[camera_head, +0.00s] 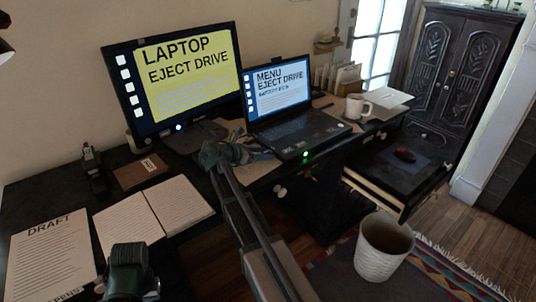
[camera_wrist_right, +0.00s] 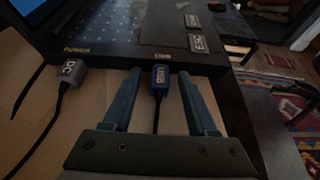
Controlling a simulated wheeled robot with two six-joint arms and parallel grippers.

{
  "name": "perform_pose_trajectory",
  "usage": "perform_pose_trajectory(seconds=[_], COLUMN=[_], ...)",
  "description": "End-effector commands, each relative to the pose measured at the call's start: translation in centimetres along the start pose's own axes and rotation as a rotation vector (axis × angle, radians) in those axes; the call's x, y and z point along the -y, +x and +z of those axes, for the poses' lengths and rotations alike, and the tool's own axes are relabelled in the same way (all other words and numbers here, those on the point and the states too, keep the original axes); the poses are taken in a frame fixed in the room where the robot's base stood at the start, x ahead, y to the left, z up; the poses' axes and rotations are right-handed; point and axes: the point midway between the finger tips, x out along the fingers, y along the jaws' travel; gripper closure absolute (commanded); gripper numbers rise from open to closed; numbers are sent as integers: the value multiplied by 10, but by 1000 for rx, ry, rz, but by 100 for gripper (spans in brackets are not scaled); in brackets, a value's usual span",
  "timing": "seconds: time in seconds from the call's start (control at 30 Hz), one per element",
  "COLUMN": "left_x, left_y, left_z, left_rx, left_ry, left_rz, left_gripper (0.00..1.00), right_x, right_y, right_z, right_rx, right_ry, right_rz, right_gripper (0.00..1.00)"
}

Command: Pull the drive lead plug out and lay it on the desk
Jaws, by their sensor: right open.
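The laptop (camera_head: 290,133) stands open on the desk (camera_head: 50,180). In the right wrist view a blue plug (camera_wrist_right: 161,80) with a small label sits in the port marked USB on the laptop's side, and a dark lead runs from it toward me. My right gripper (camera_wrist_right: 159,98) is open, with one finger on each side of the blue plug; contact is not clear. In the head view my right gripper (camera_head: 225,153) is at the laptop's left side and hides the plug. My left gripper (camera_head: 130,272) is at the bottom edge, its fingers not clear.
A grey DC plug (camera_wrist_right: 72,72) sits left of the blue plug at the POWER port. A monitor (camera_head: 175,80) reads LAPTOP EJECT DRIVE; the laptop screen (camera_head: 278,88) reads MENU EJECT DRIVE. An open notebook (camera_head: 150,215) and draft sheet (camera_head: 52,250) lie on the left. A mug (camera_head: 357,107) stands right.

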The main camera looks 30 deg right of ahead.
Motion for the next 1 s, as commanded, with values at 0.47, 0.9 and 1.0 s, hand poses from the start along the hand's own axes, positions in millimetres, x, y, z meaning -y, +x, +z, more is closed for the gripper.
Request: perform_pose_trajectory(seconds=[0.47, 0.9, 1.0], left_x=[0, 0, 0], left_y=[0, 0, 0], left_z=[0, 0, 0], left_rx=[0, 0, 0], left_ry=[0, 0, 0], left_rz=[0, 0, 0], left_gripper=[100, 100, 100], right_x=[0, 0, 0], right_y=[0, 0, 0], right_z=[0, 0, 0], right_rx=[0, 0, 0], right_ry=[0, 0, 0], right_rz=[0, 0, 0], right_gripper=[56, 100, 100])
